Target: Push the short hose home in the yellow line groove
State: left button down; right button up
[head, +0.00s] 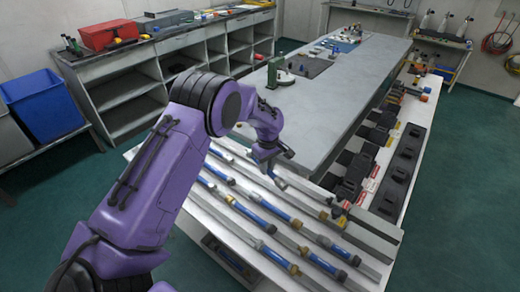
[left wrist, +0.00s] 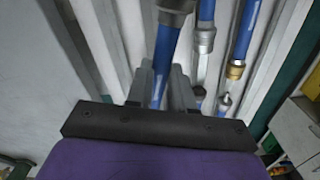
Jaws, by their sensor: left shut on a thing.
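My left gripper (head: 272,157) is over the far part of the white panel (head: 188,222), pointing down. In the left wrist view its fingers (left wrist: 161,88) are shut on a blue hose (left wrist: 166,45) with a grey end fitting (left wrist: 174,6). The hose runs between the fingers, and its lower end is hidden by the gripper body. Several other blue hoses (head: 258,218) with grey and brass fittings lie between pale rails on the panel. I cannot tell which groove is the yellow line, nor whether the held hose is seated. My right gripper is not in view.
Black blocks (head: 402,160) line a shelf at the right. A blue bin (head: 42,103) stands at the left. Green floor is free at the far right.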

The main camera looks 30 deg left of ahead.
pick_arm(q)
jog(key=a+n, duration=0.1)
jog(key=w+a+n, duration=0.1)
jog(key=a+p, duration=0.1)
jog(key=shift+w+a+f+n, duration=0.15)
jog(key=shift+a+f+n, duration=0.1)
jog(key=shift+a+n, duration=0.15)
jog(key=shift+a+f, duration=0.2)
jog(key=shift+a, duration=0.05)
jog(key=shift+d+f+n+b, duration=0.1)
jog(key=shift+f+n+b, duration=0.2)
jog(key=shift+f+b, duration=0.25)
notch_tip(320, 180, down, 4)
jog(key=b, duration=0.4)
jog(key=shift+r, duration=0.1)
jog(key=shift+f+b, duration=0.5)
jog(key=shift+f, duration=0.6)
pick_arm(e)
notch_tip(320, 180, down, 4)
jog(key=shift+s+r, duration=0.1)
pick_arm(q)
jog(key=shift+w+a+b, duration=0.1)
jog(key=shift+a+b, duration=0.2)
jog(key=shift+a, duration=1.25)
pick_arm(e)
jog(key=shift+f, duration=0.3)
pick_arm(q)
jog(key=c, duration=0.9)
grip_release()
